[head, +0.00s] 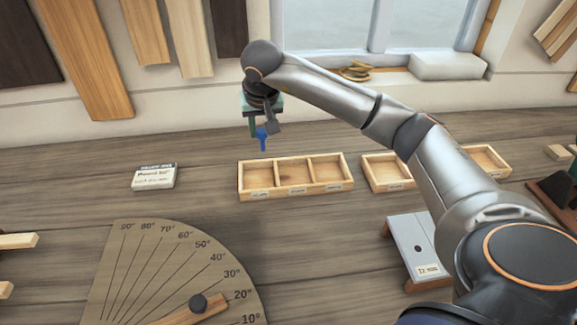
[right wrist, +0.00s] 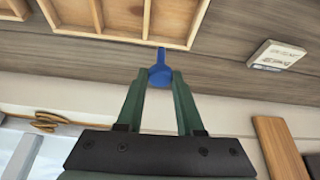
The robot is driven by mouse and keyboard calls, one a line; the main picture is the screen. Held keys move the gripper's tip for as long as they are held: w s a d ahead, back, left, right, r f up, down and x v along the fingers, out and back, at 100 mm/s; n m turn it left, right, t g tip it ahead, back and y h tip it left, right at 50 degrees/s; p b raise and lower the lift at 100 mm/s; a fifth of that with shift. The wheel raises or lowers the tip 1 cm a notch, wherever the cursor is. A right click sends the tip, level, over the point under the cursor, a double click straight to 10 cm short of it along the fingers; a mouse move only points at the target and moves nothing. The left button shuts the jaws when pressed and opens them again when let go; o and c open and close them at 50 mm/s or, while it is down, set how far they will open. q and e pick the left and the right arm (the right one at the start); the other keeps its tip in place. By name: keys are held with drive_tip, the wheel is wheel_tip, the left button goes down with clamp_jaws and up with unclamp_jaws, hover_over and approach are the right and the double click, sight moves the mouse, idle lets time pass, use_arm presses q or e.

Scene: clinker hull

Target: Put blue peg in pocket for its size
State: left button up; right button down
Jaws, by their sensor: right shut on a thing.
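A blue peg (head: 262,141) is held by my right gripper (head: 262,128), above the bench and just behind the left end of a three-pocket wooden tray (head: 278,193). In the right wrist view the green fingers (right wrist: 160,84) are shut on the peg (right wrist: 158,62), its thin shaft pointing away toward the tray (right wrist: 115,38). The peg is apart from the tray pockets in the head view. The tray has small front labels, too small to read. A second tray (head: 388,187) stands to the right, partly hidden by my right arm. My left gripper is out of view.
A small lettered card box (head: 154,177) lies left of the tray. A protractor board (head: 130,275) fills the front left. A grey-topped stand with a hole (head: 410,240) is at front right. The window wall is behind; bench between card and tray is clear.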

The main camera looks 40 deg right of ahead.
sight(264, 149)
wheel_tip(264, 149, down, 6)
drive_tip(key=b, duration=0.4)
drive_tip(key=shift+s+r, duration=0.1)
drive_tip(key=shift+c, duration=2.3)
unclamp_jaws()
drive_tip(key=shift+r, duration=0.15)
drive_tip(key=v, duration=1.2)
drive_tip(key=shift+r+b, duration=0.15)
drive_tip(key=shift+b, duration=0.2)
drive_tip(key=shift+s+a, duration=0.1)
